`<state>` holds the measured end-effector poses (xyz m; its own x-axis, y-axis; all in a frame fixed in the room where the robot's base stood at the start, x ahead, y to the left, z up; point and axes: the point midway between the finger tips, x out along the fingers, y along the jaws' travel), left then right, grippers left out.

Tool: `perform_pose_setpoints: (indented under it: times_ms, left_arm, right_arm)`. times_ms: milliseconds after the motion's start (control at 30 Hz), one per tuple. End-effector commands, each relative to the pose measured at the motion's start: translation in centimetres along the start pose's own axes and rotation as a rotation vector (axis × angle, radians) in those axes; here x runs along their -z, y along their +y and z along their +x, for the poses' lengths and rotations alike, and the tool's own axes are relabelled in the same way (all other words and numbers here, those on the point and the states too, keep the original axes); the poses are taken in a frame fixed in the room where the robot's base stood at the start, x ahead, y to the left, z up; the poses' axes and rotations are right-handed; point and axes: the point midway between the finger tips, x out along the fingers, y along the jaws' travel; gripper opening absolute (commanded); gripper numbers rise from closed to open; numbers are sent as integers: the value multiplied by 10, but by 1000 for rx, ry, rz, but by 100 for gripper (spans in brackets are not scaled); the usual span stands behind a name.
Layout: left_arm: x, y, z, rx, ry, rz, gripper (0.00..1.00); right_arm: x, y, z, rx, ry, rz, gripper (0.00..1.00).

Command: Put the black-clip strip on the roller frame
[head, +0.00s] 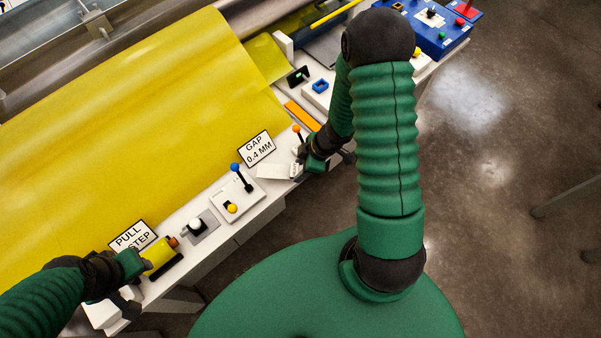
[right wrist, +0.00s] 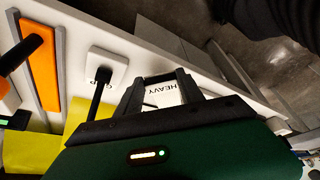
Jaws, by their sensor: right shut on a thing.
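My right gripper (head: 309,164) is low at the bench's front edge, beside a lever with an orange knob (head: 297,129). In the right wrist view its two black fingers (right wrist: 162,80) stand around a white piece marked HEAVY (right wrist: 162,93), and it is shut on that piece. I cannot pick out the black-clip strip with certainty; a small black item (head: 298,76) lies on the bench further back. The roller frame (head: 105,22) seems to be the grey metal structure at the top left.
A large yellow sheet (head: 140,110) covers the left. The white bench carries a GAP 0.4 MM sign (head: 257,149), a blue-knob lever (head: 236,168), an orange bar (head: 301,115) and a blue square item (head: 320,86). A blue control box (head: 432,30) stands top right.

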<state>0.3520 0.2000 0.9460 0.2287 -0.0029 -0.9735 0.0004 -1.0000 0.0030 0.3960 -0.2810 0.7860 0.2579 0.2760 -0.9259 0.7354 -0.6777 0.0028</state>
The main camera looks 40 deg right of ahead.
Motion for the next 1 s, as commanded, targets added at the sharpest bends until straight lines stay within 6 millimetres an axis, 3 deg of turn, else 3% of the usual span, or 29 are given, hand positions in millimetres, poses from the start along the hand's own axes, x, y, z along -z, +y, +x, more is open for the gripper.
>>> perform_pose_setpoints:
  times_ms: [133, 433, 467, 533, 867, 1000]
  left_arm:
    - [-5, 0, 22, 0, 0, 0, 36]
    - [-5, 0, 20, 0, 0, 0, 36]
    - [-5, 0, 20, 0, 0, 0, 36]
    - [-4, 0, 20, 0, 0, 0, 36]
    - [-4, 0, 17, 0, 0, 0, 36]
    - [0, 0, 2, 0, 0, 0, 36]
  right_arm:
    - [-13, 0, 29, 2, -2, 4, 6]
    - [-13, 0, 30, 0, -1, 2, 6]
    - [-13, 0, 30, 0, -1, 2, 46]
    - [-13, 0, 30, 0, -1, 1, 54]
    - [-12, 0, 26, 0, -1, 1, 54]
    - [-10, 1, 2, -2, -1, 1, 54]
